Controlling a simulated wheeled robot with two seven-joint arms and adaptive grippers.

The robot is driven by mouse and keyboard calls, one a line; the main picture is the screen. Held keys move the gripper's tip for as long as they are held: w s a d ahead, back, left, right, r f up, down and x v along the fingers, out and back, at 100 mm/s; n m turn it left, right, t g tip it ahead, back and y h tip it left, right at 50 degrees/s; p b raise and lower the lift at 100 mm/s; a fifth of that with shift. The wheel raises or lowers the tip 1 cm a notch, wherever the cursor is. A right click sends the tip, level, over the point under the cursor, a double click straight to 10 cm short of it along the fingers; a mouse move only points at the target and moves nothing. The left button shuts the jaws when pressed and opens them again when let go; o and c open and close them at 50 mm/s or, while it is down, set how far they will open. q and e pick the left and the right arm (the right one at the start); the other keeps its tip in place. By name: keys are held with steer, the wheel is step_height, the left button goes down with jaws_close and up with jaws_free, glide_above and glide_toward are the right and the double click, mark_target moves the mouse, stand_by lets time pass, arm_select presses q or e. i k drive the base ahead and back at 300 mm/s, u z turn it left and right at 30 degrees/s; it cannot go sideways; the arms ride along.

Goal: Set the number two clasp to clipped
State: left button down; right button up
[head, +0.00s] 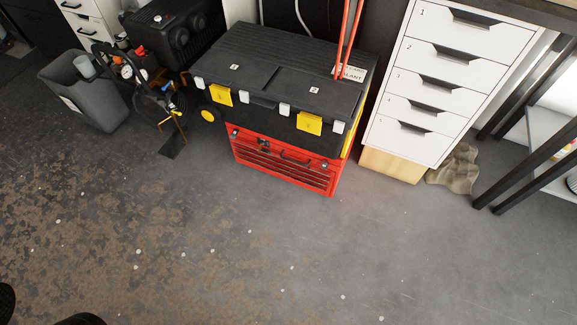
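A large black toolbox (300,48) with a ribbed lid stands on a red tool chest (285,165). Two yellow clasps sit on its front edge, a left one (221,96) and a right one (309,123). A small white label lies on the lid behind each, the left label (235,67) and the right label (314,90). Their marks are too small to read surely. The lid looks closed. Whether either clasp is clipped is too small to tell. Neither of my grippers can be made out.
A white numbered drawer unit (425,90) stands close on the right, with dark table legs (530,125) beyond. A black compressor (170,40), hoses and a grey bin (85,90) are at the left. Red poles (350,40) rise behind the lid. The floor (250,260) in front is clear.

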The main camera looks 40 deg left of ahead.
mark_target(236, 132)
steer(key=z, duration=0.25)
steer(key=k, duration=0.35)
steer(key=z, duration=0.35)
steer(key=i, duration=1.1)
steer(key=u, duration=0.75)
steer(key=i, duration=0.9)
steer(key=u, duration=1.35)
steer(key=i, duration=0.35)
steer(key=u, duration=0.3)
